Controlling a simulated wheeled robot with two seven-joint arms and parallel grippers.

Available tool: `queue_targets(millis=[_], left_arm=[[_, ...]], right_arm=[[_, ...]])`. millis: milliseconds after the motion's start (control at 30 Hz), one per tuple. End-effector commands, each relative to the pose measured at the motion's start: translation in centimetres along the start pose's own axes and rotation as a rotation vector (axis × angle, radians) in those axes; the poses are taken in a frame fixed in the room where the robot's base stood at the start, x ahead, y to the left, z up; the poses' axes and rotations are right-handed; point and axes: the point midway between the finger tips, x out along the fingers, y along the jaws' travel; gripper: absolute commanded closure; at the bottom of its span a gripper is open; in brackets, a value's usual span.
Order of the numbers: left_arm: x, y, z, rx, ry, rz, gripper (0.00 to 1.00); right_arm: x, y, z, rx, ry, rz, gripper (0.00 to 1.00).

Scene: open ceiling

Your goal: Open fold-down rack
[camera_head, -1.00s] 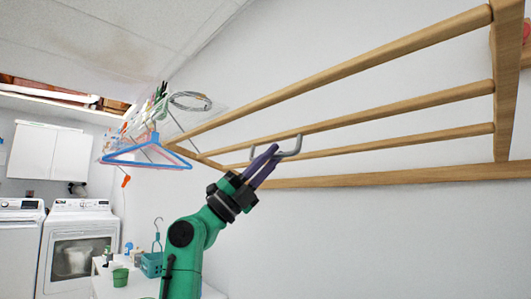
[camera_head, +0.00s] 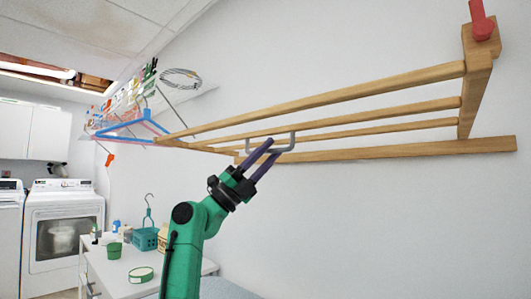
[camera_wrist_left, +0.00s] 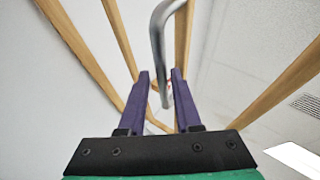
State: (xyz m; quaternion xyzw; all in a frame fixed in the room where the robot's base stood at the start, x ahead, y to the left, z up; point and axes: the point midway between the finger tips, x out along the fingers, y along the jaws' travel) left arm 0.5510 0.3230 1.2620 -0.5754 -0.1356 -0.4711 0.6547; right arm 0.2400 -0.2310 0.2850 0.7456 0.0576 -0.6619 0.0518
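The wooden fold-down rack (camera_head: 330,92) stands out from the wall with several long bars. Its wooden wall rail (camera_head: 400,150) runs along the wall below it. A grey metal handle (camera_head: 286,147) sits on the underside of the rack; it also shows in the left wrist view (camera_wrist_left: 156,45). My left gripper (camera_head: 266,150) is at the handle, its purple fingers on either side of the bar and only a little apart. In the left wrist view the handle lies between the fingertips (camera_wrist_left: 161,75). I take the fingers as shut on it, though contact is hard to see. My right gripper is not in view.
A blue hanger (camera_head: 130,125) and wire shelf items hang at the rack's far left end. Below stand a white cabinet (camera_head: 110,275) with a teal basket (camera_head: 145,238) and green cup (camera_head: 113,250), and a washer (camera_head: 62,235). A red object (camera_head: 481,20) is at upper right.

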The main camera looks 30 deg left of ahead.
Motion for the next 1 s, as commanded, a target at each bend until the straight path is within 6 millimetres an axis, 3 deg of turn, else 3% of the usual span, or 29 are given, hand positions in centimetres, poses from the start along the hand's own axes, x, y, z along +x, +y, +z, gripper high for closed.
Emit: queue_targets(millis=[333,500,1000], left_arm=[[-0.1,-0.1,0.0,0.000,-0.001,-0.002,0.55],[-1.6,0.1,0.0,-0.001,-0.001,0.000,0.55],[-8.5,-6.6,3.2,0.001,-0.001,-0.001,0.55]], right_arm=[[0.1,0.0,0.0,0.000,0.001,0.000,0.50],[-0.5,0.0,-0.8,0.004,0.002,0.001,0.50],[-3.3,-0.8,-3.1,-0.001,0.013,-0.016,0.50]])
